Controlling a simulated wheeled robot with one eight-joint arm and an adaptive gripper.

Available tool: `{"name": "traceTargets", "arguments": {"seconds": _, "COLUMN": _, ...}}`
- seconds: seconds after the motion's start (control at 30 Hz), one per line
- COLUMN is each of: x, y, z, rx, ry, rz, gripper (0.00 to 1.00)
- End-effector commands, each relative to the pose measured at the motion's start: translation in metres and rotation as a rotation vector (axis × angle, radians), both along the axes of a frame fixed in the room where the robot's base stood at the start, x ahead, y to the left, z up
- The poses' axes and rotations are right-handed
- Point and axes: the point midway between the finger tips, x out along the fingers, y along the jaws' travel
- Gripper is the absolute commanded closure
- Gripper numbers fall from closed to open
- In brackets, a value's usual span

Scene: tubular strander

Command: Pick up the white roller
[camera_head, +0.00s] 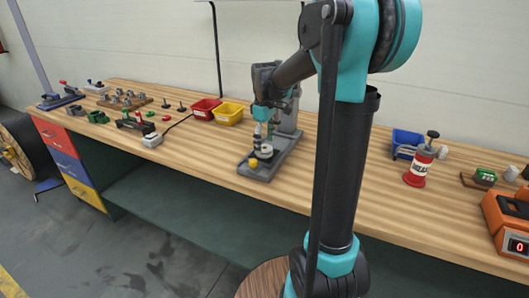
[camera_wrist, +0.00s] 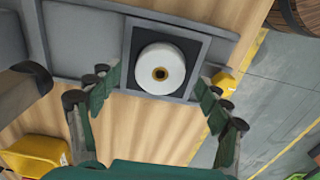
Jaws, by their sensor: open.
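The white roller (camera_wrist: 161,68) is a short round disc with a dark centre hole ringed in tan. It sits in a dark square recess of a grey fixture (camera_wrist: 85,68) on the wooden workbench. In the head view the roller (camera_head: 264,153) shows small on the grey fixture (camera_head: 262,171), under my gripper (camera_head: 265,129). In the wrist view my gripper (camera_wrist: 158,88) is open, with one green finger on each side of the roller. I see no finger touching it. How high the fingertips are above it is hard to tell.
A yellow knob (camera_head: 253,163) sits on the fixture near the roller. Red (camera_head: 205,110) and yellow (camera_head: 229,115) bins stand left of the fixture. A red grease can (camera_head: 419,167) and blue bin (camera_head: 406,143) stand right.

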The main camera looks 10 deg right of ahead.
Motion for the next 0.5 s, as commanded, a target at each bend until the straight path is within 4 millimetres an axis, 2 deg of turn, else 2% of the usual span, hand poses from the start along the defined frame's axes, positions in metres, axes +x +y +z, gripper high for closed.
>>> {"name": "traceTargets", "arguments": {"seconds": 0.13, "x": 0.0, "y": 0.0, "z": -0.014, "rx": 0.0, "ry": 0.0, "rz": 0.0, "gripper": 0.22}}
{"name": "traceTargets", "arguments": {"seconds": 0.4, "x": 0.0, "y": 0.0, "z": -0.017, "rx": 0.0, "ry": 0.0, "rz": 0.0, "gripper": 0.22}}
{"name": "traceTargets", "arguments": {"seconds": 0.5, "x": 0.0, "y": 0.0, "z": -0.017, "rx": 0.0, "ry": 0.0, "rz": 0.0, "gripper": 0.34}}
